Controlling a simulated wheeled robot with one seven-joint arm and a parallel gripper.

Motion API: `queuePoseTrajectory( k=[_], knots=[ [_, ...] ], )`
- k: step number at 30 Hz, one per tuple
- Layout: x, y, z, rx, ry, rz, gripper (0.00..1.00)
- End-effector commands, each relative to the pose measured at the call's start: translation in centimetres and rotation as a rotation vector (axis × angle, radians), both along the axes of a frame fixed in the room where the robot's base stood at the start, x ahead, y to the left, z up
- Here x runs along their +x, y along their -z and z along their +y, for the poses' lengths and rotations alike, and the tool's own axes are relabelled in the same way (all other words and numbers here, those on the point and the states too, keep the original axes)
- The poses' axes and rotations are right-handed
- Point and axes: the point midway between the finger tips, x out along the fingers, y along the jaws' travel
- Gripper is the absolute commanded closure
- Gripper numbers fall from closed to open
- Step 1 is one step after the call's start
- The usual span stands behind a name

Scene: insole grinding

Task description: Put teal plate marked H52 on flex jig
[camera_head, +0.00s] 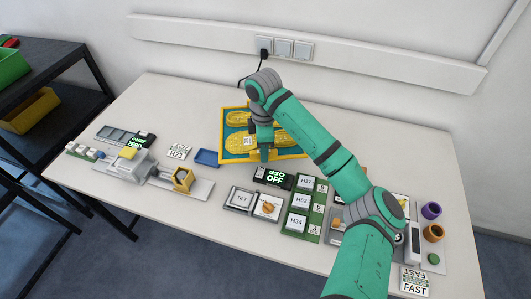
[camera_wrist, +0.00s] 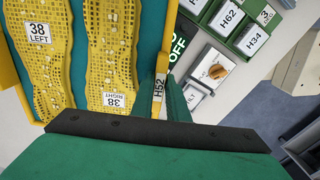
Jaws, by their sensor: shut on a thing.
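The teal plate (camera_wrist: 77,50) has a yellow rim and a label reading H52. It bears two yellow perforated insoles, labelled 38 LEFT (camera_wrist: 38,33) and 38 RIGHT (camera_wrist: 114,99). In the head view the plate's yellow rim (camera_head: 221,148) shows at the back middle of the table. My gripper (camera_wrist: 161,88) is shut on the plate's near rim, with the H52 label between its fingers. It also shows in the head view (camera_head: 264,155), pointing down, and my arm covers part of the plate. I cannot tell whether the plate touches the table, or which fixture is the flex jig.
A grey device (camera_head: 135,168) with a yellow block stands at the left. A small blue tray (camera_head: 206,157) lies left of the plate. A black OFF display (camera_head: 272,178) and a green board with H27, H62 and H34 (camera_head: 302,218) are in front. Purple (camera_head: 431,210) and orange (camera_head: 433,232) cylinders stand at right.

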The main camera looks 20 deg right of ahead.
Motion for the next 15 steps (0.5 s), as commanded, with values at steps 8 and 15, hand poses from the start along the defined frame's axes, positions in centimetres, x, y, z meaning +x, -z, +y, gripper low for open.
queuePoseTrajectory(
  k=[8, 15],
  knots=[
    [4.1, 3.7, -1.9, 0.001, 0.002, 0.0, 1.0],
    [5.9, 6.0, -2.8, 0.001, -0.001, -0.002, 1.0]
  ],
)
